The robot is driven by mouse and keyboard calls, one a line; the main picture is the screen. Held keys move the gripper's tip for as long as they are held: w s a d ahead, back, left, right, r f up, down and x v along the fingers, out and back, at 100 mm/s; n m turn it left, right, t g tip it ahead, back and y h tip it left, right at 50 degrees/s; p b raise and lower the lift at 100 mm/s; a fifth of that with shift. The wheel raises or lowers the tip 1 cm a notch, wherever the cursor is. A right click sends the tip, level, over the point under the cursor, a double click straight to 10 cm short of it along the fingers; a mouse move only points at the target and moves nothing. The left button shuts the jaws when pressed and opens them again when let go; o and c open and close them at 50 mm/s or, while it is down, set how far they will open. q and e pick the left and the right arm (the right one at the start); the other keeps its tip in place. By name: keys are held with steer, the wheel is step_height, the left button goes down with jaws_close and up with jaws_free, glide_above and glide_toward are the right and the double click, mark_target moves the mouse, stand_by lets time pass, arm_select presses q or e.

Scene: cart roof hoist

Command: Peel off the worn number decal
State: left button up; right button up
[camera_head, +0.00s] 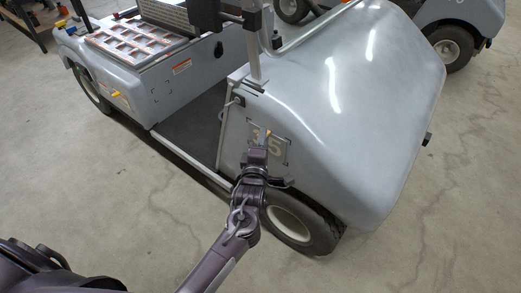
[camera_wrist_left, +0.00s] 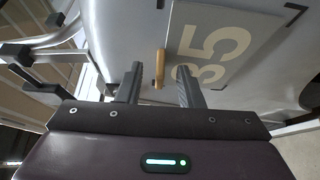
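The worn number decal (camera_head: 276,148) is a grey panel with pale "35" digits on the side of the grey cart's front body. It also shows in the left wrist view (camera_wrist_left: 243,48), where it lies mostly flat. A narrow tan tab (camera_wrist_left: 160,68) stands at the decal's near edge. My left gripper (camera_wrist_left: 160,75) is open, with one finger on each side of the tab and visible gaps to both. In the head view my left gripper (camera_head: 261,147) is in front of the decal and hides part of it. My right gripper is not in view.
The cart's front wheel (camera_head: 290,225) is just below the decal. The open footwell (camera_head: 190,128) and a front post (camera_head: 253,45) are to the left. Another cart (camera_head: 465,20) stands at the upper right. The concrete floor (camera_head: 440,215) is clear at the right.

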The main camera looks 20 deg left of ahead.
arm_select(q)
steer(key=shift+w, duration=0.25)
steer(key=c, duration=0.7)
jaws_close()
